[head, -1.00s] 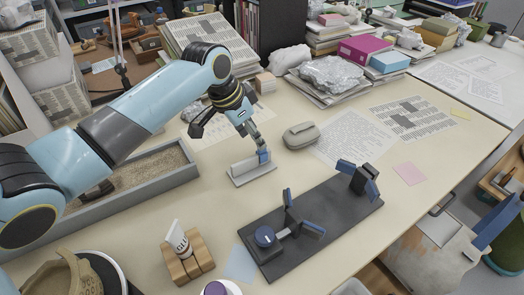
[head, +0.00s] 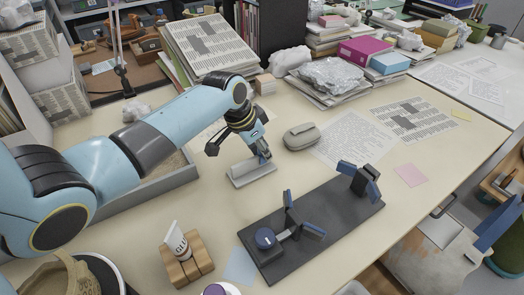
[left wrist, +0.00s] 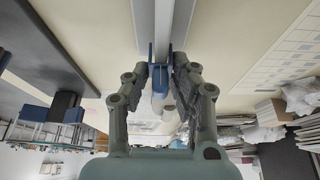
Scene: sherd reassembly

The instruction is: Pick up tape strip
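The tape strip itself is too small to make out. A light grey holder with a raised bar (head: 252,172) stands on the table, and it runs up the middle of the left wrist view (left wrist: 163,20). My left gripper (head: 264,154) is low over the right end of this bar, pointing down. In the left wrist view its two blue fingertips (left wrist: 161,55) are on either side of the bar's line with a narrow gap between them. I cannot tell whether they touch the bar. My right gripper is not visible.
A dark fixture board (head: 338,213) with blue-padded clamps lies right of the holder. A wooden block (head: 187,270) with a glue tube stands in front. A sand tray (head: 140,197) is partly behind my left arm. A grey case (head: 301,136) and papers lie behind.

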